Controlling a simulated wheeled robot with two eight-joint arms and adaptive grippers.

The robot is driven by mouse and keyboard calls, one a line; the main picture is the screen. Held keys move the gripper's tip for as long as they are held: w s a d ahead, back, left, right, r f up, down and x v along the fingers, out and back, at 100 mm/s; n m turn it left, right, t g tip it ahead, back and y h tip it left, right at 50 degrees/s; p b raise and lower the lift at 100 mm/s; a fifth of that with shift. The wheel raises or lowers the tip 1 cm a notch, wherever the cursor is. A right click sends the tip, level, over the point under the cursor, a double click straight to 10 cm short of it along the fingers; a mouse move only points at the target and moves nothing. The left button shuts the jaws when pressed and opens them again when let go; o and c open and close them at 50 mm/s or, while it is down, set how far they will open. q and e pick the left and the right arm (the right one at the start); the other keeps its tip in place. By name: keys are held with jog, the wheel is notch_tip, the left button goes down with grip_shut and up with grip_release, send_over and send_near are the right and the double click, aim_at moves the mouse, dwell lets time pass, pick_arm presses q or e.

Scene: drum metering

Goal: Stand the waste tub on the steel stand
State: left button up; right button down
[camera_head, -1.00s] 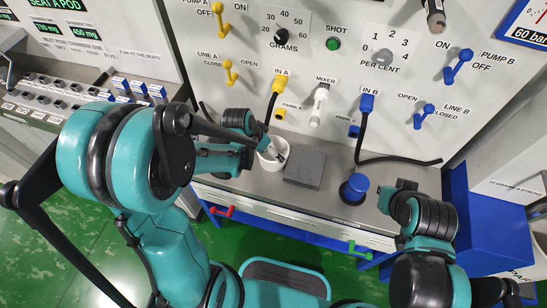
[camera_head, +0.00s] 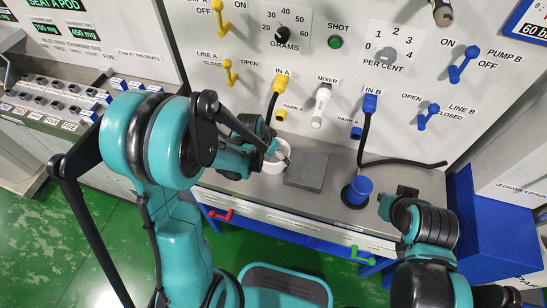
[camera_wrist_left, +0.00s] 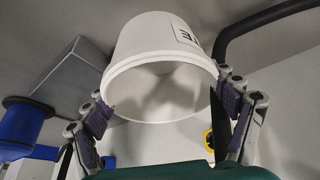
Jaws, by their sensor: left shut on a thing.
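The white waste tub (camera_head: 274,163) is just left of the steel stand in the head view, partly covered by my left gripper. The tub (camera_wrist_left: 160,45) fills the middle of the left wrist view, with a dark-lettered label on its side. My left gripper (camera_head: 283,154) is shut on it, one finger on each side. The steel stand (camera_head: 306,171) is a flat grey block on the bench, its top bare. I cannot tell how far the tub is above the bench. My right gripper (camera_head: 405,191) is at the right of the bench, its fingers unclear.
A blue round-topped object (camera_head: 356,192) stands right of the stand. A black hose (camera_head: 405,163) lies along the panel's foot. Levers, dials and plugs cover the panel (camera_head: 300,75) behind. Red (camera_head: 221,215) and green (camera_head: 362,256) handles stick out at the bench front.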

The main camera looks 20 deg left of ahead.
pick_arm(q)
jog(key=shift+r, duration=0.45)
jog(key=s+d+r+p, duration=0.4)
jog(key=d+r+p, duration=0.1)
jog(key=d+r, duration=0.5)
jog(key=s+a+f+b, duration=0.1)
jog(key=s+a+f, duration=0.2)
jog(key=s, duration=0.3)
jog(key=s+a+f+b, duration=0.1)
jog(key=s+a+f, duration=0.1)
jog(key=s+f, duration=0.35)
jog(key=r+b, duration=0.2)
jog(key=b, duration=0.1)
send_over(307, 167)
jog(key=shift+w+f, duration=0.15)
jog(key=shift+f, duration=0.1)
jog(key=shift+f+b, duration=0.2)
jog(key=shift+b, duration=0.25)
jog(key=shift+r, duration=0.2)
jog(key=shift+f, duration=0.25)
jog(key=o, duration=1.2)
